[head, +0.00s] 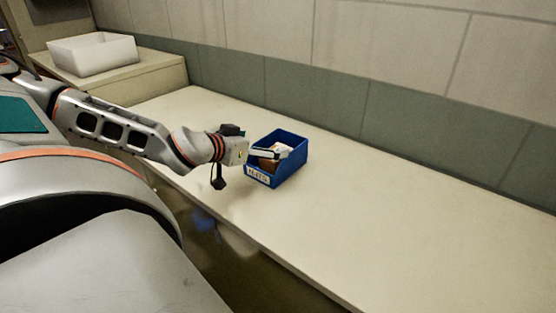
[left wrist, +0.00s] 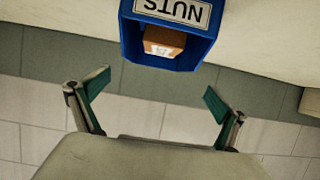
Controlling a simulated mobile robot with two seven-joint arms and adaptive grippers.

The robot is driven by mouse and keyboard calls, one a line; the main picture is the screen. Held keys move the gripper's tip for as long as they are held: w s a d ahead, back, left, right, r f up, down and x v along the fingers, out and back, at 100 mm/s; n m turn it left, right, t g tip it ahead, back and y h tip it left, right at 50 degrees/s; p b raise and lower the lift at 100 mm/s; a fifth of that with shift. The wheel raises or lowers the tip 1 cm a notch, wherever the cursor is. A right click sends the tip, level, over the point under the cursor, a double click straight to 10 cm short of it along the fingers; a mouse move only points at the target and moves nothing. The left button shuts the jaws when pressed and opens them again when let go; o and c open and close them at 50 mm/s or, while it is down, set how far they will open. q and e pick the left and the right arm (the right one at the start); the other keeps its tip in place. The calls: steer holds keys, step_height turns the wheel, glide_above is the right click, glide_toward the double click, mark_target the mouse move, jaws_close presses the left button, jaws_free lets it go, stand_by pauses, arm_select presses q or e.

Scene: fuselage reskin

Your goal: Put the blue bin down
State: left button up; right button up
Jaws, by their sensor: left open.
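The blue bin (head: 292,165) sits upright on the pale bench near its front edge, with a white label on its low front. In the left wrist view the bin (left wrist: 130,38) shows upside down at the top, its label reading NUTS, with a brown box (left wrist: 164,41) inside. My left gripper (head: 264,153) is at the bin's open front in the head view and overlaps it there. In the left wrist view its two fingers (left wrist: 153,93) are spread wide with nothing between them, and the bin lies beyond their tips. My right gripper is not in view.
The bench (head: 400,230) is clear to the right of the bin. A tiled wall (head: 420,120) runs along its back. A white open tray (head: 95,55) stands on a raised block at the far left. The bench's front edge is close to the bin.

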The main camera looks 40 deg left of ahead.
mark_target(298, 156)
arm_select(q)
steer(key=shift+d+f+p+x, duration=0.15)
steer(key=shift+p+x, duration=0.15)
steer(key=shift+x, duration=1.5)
steer(key=shift+d+f+p+x, duration=0.1)
steer(key=shift+p+x, duration=0.15)
steer(key=shift+x, duration=1.6)
steer(key=shift+s, duration=0.1)
steer(key=c, duration=1.7)
steer(key=shift+r, duration=0.1)
steer(key=shift+c, duration=0.5)
steer(key=shift+r, duration=0.1)
